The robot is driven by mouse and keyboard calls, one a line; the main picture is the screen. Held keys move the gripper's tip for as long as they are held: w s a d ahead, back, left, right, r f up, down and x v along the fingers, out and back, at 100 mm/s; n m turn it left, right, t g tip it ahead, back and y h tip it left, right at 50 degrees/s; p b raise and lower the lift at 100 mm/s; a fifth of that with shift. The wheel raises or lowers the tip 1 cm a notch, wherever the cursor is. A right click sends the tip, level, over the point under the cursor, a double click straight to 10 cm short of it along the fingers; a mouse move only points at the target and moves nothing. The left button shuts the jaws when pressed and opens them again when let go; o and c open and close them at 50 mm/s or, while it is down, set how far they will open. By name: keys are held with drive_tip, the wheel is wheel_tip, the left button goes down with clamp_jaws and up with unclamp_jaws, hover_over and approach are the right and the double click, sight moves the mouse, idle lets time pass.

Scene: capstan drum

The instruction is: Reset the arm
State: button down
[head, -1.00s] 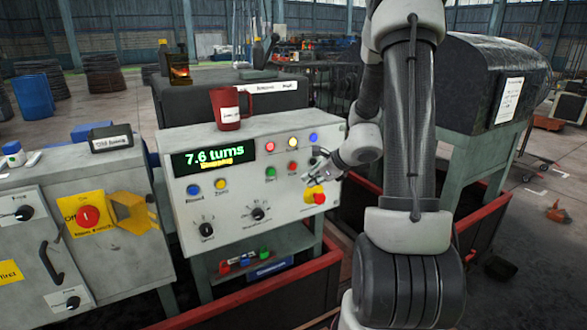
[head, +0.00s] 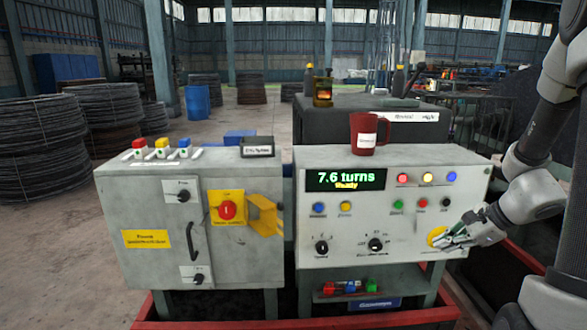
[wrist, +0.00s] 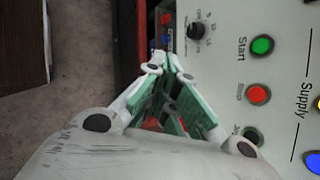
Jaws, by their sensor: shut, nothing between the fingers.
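My gripper (head: 443,243) is in front of the lower right of the grey control console (head: 300,230). Its fingers are shut and empty. They partly cover the yellow-backed stop button (head: 436,236) on the panel, and whether they touch it I cannot tell. In the wrist view, my gripper (wrist: 172,64) has its fingertips together, with green pads. The panel beside it carries a green Start button (wrist: 263,45) and a red Stop button (wrist: 260,94). The display (head: 345,179) reads 7.6 turns, with a small yellow word below that looks like Ready.
A red mug (head: 365,138) stands on the console top. To the left is a grey cabinet (head: 150,210) with a red isolator knob (head: 227,210) and a yellow flap (head: 262,215). A red rail (head: 400,317) runs below. Coils of wire (head: 110,112) stand behind on open floor.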

drive_tip(key=s+a+r+n+h, duration=0.2)
drive_tip(key=s+r+n, duration=0.7)
drive_tip(key=n, duration=0.1)
drive_tip(key=s+a+r+n+g+h, duration=0.1)
drive_tip(key=s+a+r+n+h, duration=0.1)
drive_tip(key=s+r+n, duration=0.7)
drive_tip(key=shift+s+a+r+n+h, duration=0.35)
drive_tip(key=shift+s+n+h, duration=0.05)
drive_tip(key=shift+s+h, duration=0.4)
